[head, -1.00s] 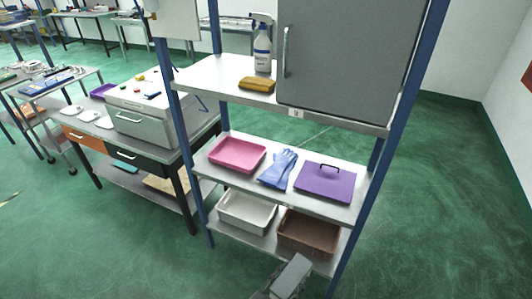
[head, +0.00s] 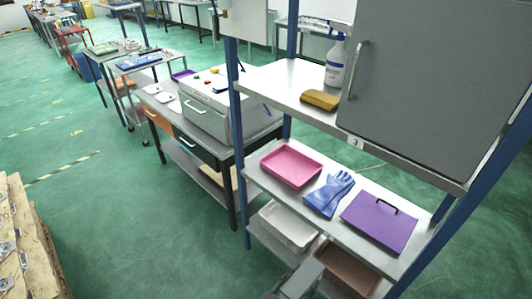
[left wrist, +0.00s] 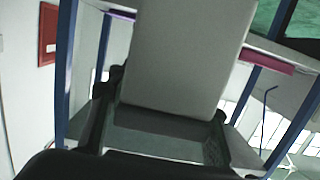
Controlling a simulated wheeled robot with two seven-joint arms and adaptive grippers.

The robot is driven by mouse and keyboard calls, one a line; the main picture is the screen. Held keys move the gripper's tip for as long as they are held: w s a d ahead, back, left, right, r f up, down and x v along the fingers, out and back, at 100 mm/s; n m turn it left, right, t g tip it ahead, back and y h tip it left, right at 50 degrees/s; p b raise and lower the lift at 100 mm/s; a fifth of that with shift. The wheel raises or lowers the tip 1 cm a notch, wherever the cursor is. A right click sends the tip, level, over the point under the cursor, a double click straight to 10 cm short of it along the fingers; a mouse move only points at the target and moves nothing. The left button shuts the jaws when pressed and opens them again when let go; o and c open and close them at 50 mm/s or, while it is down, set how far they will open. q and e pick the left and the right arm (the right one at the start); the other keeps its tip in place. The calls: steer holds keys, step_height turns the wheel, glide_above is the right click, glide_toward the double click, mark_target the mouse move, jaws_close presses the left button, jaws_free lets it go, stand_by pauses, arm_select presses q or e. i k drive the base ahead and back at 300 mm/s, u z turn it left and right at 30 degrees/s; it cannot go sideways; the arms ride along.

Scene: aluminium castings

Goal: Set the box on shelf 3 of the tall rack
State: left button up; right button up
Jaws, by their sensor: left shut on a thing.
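The tall rack with blue posts (head: 238,130) stands in front of me in the head view. Its shelf 3 (head: 285,84) carries a "3" label (head: 355,141) on its front edge. A plain grey box (left wrist: 185,50) fills the middle of the left wrist view, between the dark fingers of my left gripper (left wrist: 165,100), which is shut on it. In the head view my left gripper (head: 290,284) shows only partly at the bottom edge, low in front of the rack and below shelf 3. My right gripper is not in view.
Shelf 3 holds a spray bottle (head: 336,62), a yellow sponge (head: 320,99) and a large grey cabinet (head: 430,90) on the right; its left part is bare. A workbench (head: 228,152) stands left.

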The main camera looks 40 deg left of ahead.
mark_target(277, 81)
steer(key=u, duration=1.6)
steer(key=i, duration=1)
